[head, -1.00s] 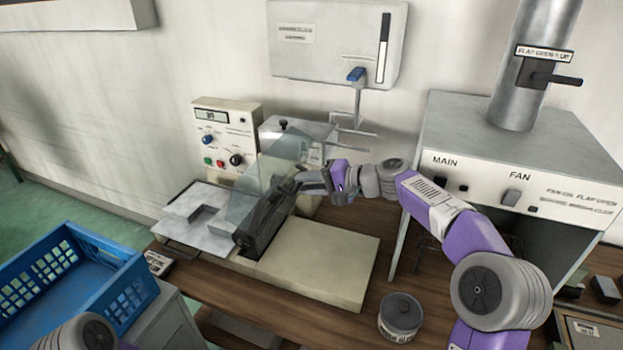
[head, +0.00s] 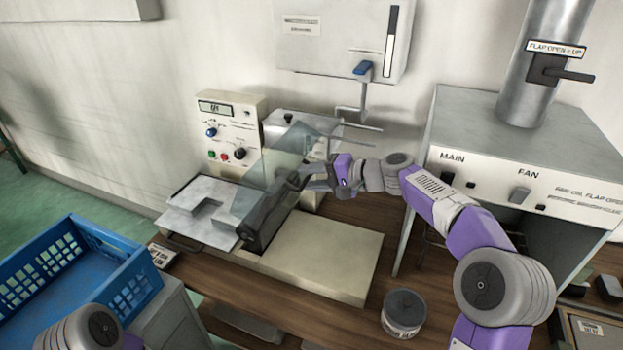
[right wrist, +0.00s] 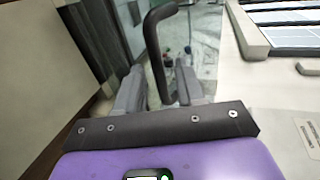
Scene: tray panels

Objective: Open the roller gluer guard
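The roller gluer (head: 262,222) stands on the bench with a clear, tilted guard (head: 279,160) over its roller. My right gripper (head: 312,178) is at the right side of the guard. In the right wrist view, a dark bent handle bar (right wrist: 153,40) rises between the two grey fingers of the right gripper (right wrist: 160,92). The fingers are apart, with a gap beside the bar; whether one touches it I cannot tell. Only part of my left arm shows at the bottom left; its gripper is out of view.
A control box (head: 226,130) stands behind the gluer. A blue crate (head: 75,275) is at the left, a grey tin (head: 404,314) at the front right. The hood (head: 520,150) with MAIN and FAN switches stands close to my right arm. The pale board (head: 325,255) is bare.

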